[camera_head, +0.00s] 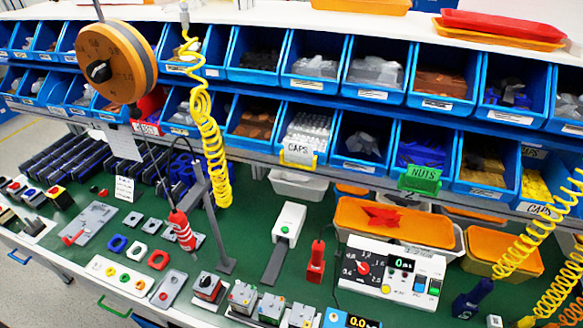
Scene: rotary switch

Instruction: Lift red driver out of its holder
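A red driver-like tool (181,230) with dark and pale bands hangs upright at centre left, on a dark cable below an orange round balancer (116,62). It is beside a thin grey post with a foot (222,240); I cannot tell whether the post's holder encloses it. A second, smaller red upright object (316,262) stands on the green bench, left of the white control box; I cannot tell which of the two is the red driver. Neither of my grippers shows in the head view.
Blue bins (375,75) fill two rows behind the green bench (345,305). Yellow coiled hoses hang at centre left (208,125) and right (520,240). A white control box with a dial (388,275) and small switch units (243,297) crowd the front. A dark blue tool (472,300) stands right.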

